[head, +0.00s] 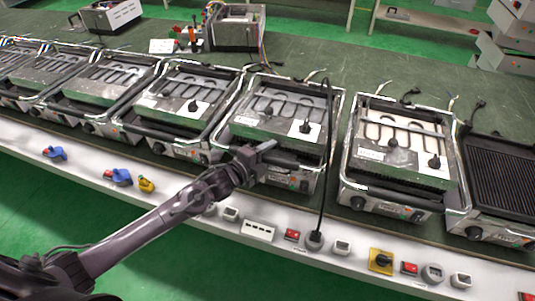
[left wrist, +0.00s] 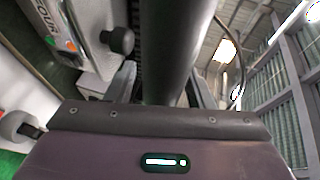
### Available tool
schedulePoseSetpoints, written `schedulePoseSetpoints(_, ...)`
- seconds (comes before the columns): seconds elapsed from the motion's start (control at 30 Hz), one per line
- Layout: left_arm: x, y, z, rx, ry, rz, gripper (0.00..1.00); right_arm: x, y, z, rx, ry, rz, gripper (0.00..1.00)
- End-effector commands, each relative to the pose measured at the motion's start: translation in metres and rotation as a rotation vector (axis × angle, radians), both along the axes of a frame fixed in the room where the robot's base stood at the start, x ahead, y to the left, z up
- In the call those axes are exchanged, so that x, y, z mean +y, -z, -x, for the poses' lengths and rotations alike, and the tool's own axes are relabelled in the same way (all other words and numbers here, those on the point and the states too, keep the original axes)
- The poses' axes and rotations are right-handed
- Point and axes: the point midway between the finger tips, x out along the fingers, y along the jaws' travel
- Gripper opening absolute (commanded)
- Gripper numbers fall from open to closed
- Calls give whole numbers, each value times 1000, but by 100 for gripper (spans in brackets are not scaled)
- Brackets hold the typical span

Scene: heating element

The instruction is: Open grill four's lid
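Grill four (head: 277,117) is a metal contact grill in the middle of the row in the head view. Its lid looks down, with a cable and dark plug on top. Its front panel, with lettering that seems to end in "OUR", shows in the left wrist view (left wrist: 50,25). My left gripper (head: 262,149) is at the front left of this grill. In the left wrist view, a thick dark bar (left wrist: 167,50), seemingly the lid handle, lies between its fingers. Whether they press on it is not clear. My right gripper is not in view.
Similar grills stand close on both sides, including a right neighbour (head: 395,150) and a ribbed open one (head: 500,172). A black cable (head: 326,150) hangs over grill four's right side. Switches, sockets and blue plugs (head: 118,176) line the white bench front.

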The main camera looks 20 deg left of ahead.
Motion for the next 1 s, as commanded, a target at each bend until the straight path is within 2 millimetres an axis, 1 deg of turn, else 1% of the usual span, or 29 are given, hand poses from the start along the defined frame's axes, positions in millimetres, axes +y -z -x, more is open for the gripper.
schedulePoseSetpoints(0.03,0,0,0,0,0,0,42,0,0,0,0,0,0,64)
schedulePoseSetpoints(0.3,0,0,0,0,0,0,7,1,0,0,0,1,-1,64)
schedulePoseSetpoints(0.37,0,0,0,0,0,1,0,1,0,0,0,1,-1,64)
schedulePoseSetpoints(0.57,0,-2,0,2,0,0,0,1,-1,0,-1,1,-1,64)
schedulePoseSetpoints(0.7,0,-12,-2,15,0,0,0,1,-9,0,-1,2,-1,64)
schedulePoseSetpoints(0.87,0,-20,-4,26,-1,1,0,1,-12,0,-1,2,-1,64)
schedulePoseSetpoints(1.0,1,-34,-7,43,-2,1,0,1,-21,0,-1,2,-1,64)
